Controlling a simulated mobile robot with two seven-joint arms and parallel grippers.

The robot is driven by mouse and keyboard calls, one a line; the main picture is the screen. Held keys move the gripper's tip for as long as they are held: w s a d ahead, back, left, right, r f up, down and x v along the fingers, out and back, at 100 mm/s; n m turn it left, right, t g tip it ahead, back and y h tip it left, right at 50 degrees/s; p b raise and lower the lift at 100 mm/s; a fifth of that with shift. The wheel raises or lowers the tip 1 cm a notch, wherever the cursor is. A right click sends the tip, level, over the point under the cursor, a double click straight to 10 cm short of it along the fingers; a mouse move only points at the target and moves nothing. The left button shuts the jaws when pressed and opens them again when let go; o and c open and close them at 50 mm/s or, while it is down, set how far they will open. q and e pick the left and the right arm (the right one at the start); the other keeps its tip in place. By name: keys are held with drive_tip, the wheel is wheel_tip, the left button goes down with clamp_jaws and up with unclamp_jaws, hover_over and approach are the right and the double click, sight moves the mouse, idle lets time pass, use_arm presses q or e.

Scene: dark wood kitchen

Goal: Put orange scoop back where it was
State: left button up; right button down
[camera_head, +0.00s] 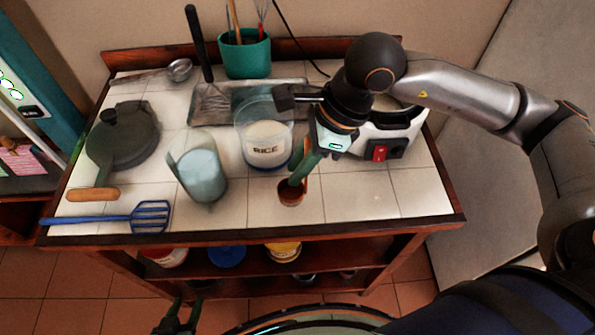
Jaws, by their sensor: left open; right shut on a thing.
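The orange scoop (291,196) is near the front of the tiled counter, right of centre, with its small bowl low over the tiles. I cannot tell whether it touches them. My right gripper (303,172) comes down from above and is shut on the scoop, hiding part of its handle. A clear container labelled RICE (267,143) stands just left of the gripper, with white contents. My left gripper (180,318) is open and empty at the bottom edge, below the counter and partly cut off.
A clear measuring jug (202,172), a lidded dark pan (121,140) and a blue slotted spatula (142,217) are to the left. A metal tray (215,117) and a teal utensil pot (245,60) stand behind. A white appliance (390,135) is right. The front right tiles are clear.

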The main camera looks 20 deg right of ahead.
sight(297, 194)
wheel_tip(297, 194, down, 4)
drive_tip(key=shift+w+r, duration=0.15)
drive_tip(key=shift+r, duration=0.05)
drive_tip(key=shift+f+b, duration=0.3)
drive_tip(key=shift+b, duration=0.1)
drive_tip(key=c, duration=0.8)
unclamp_jaws()
drive_tip(key=shift+r, duration=0.1)
drive_tip(key=shift+o, duration=0.2)
drive_tip(key=shift+r+p, duration=0.4)
drive_tip(key=shift+p, duration=0.2)
drive_tip(key=v, duration=1.1)
drive_tip(key=shift+d+r+b, duration=0.15)
drive_tip(key=shift+r+b, duration=0.15)
drive_tip(key=shift+b, duration=0.05)
